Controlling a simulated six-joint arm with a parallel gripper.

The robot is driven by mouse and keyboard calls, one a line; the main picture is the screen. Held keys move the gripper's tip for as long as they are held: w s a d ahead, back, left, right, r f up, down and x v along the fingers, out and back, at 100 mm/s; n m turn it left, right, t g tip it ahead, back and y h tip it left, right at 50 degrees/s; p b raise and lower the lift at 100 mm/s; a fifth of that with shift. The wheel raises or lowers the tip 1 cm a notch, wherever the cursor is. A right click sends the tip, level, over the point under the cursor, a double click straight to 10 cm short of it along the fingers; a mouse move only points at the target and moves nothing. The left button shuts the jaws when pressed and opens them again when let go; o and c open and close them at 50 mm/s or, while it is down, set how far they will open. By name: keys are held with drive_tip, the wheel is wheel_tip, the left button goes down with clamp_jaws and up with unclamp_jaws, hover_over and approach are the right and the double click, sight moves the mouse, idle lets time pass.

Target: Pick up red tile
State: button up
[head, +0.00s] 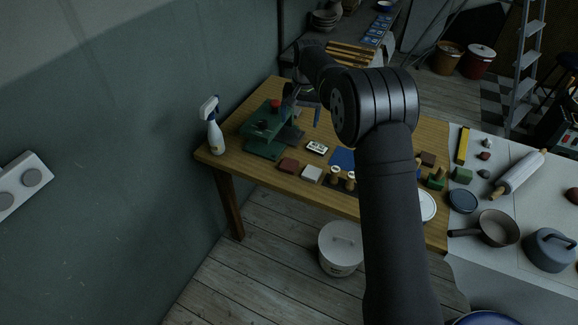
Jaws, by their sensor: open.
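A flat, dull red tile (288,165) lies on the wooden table (262,174), near its front edge and left of a white tile (312,173). It is uncovered. My arm reaches up over the table and bends down to the left. My gripper (287,104) is small and dark, close to the green device at the back left. It is open, with no object visible in it. It is behind and above the red tile, well apart from it; its fingertips are hard to make out.
A green device (262,130) with a red top and a white spray bottle (213,129) stand at the left. A small white-faced device (317,148), a blue tile (341,158) and stamps (335,174) lie right of the red tile. My arm hides part of the table.

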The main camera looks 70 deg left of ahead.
drive_tip(key=s+f+m, duration=0.2)
drive_tip(key=s+m, duration=0.1)
hover_over(289, 164)
drive_tip(key=shift+t, duration=0.4)
wheel_tip(289, 164, down, 11)
drive_tip(key=shift+s+d+r, duration=0.1)
drive_tip(key=shift+d, duration=0.05)
drive_tip(key=shift+f, duration=3.2)
drive_tip(key=c, duration=1.1)
drive_tip(key=shift+r, duration=0.15)
